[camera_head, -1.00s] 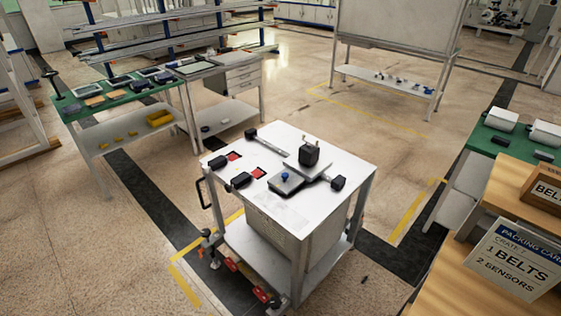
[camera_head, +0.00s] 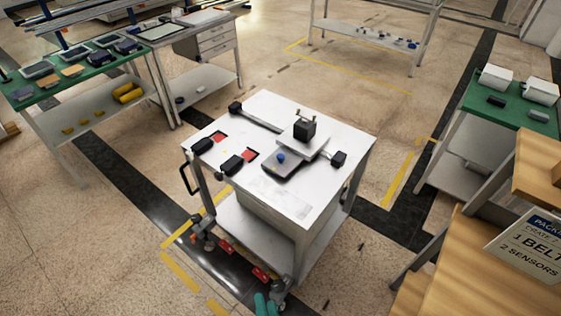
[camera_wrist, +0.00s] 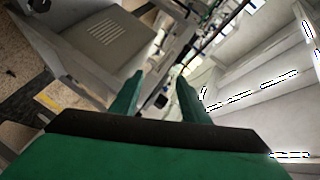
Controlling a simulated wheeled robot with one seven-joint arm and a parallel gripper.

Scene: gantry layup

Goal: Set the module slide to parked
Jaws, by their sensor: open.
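The module slide (camera_head: 312,144) is a pale plate on a dark rail (camera_head: 258,118) across the white cart top, near the rail's right end. A black block (camera_head: 304,129) with small upright prongs stands on it. Dark end blocks sit at the rail's left end (camera_head: 236,108) and right end (camera_head: 338,159). A grey plate with a blue knob (camera_head: 281,157) lies in front of the slide. My gripper (camera_wrist: 158,92) is open and empty, with green fingers apart in the wrist view. A green part of it (camera_head: 264,304) shows at the head view's bottom edge, apart from the slide.
The white cart (camera_head: 290,204) also holds two red patches (camera_head: 248,154) with black blocks beside them. A green-topped bench (camera_head: 75,83) stands at left. A wooden-topped stand (camera_head: 450,285) with a sign is close at right. Floor is open around the cart.

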